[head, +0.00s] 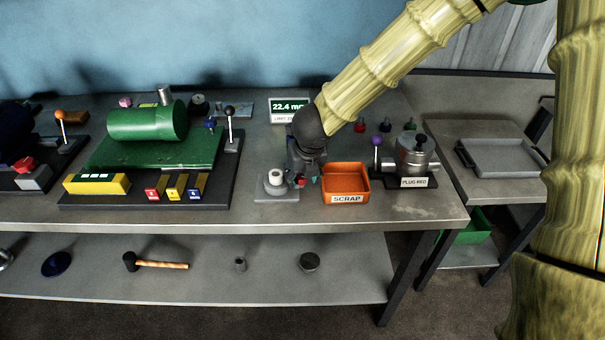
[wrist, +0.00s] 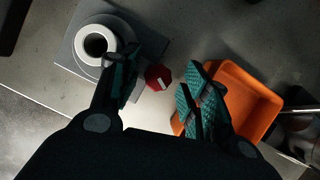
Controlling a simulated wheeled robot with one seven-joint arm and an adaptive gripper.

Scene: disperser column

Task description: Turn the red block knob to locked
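The red knob (wrist: 158,77) is a small faceted red piece with a white mark on its face. In the wrist view it lies ahead of my gripper (wrist: 158,92), in the gap between the two spread fingers, touching neither as far as I can tell. In the head view a bit of red (head: 300,182) shows at the fingertips of my gripper (head: 302,178), which partly hides it. The knob sits at the right side of a grey base with a white ring-topped post (wrist: 95,45), also in the head view (head: 275,178). Any lock label is unreadable.
An orange SCRAP bin (head: 347,198) stands close on the right, near the right finger. A metal pot labelled PLUG RED (head: 414,182) and a purple-knobbed lever (head: 377,142) are farther right. A green cylinder machine (head: 146,122) is at left. The bench's front edge is near.

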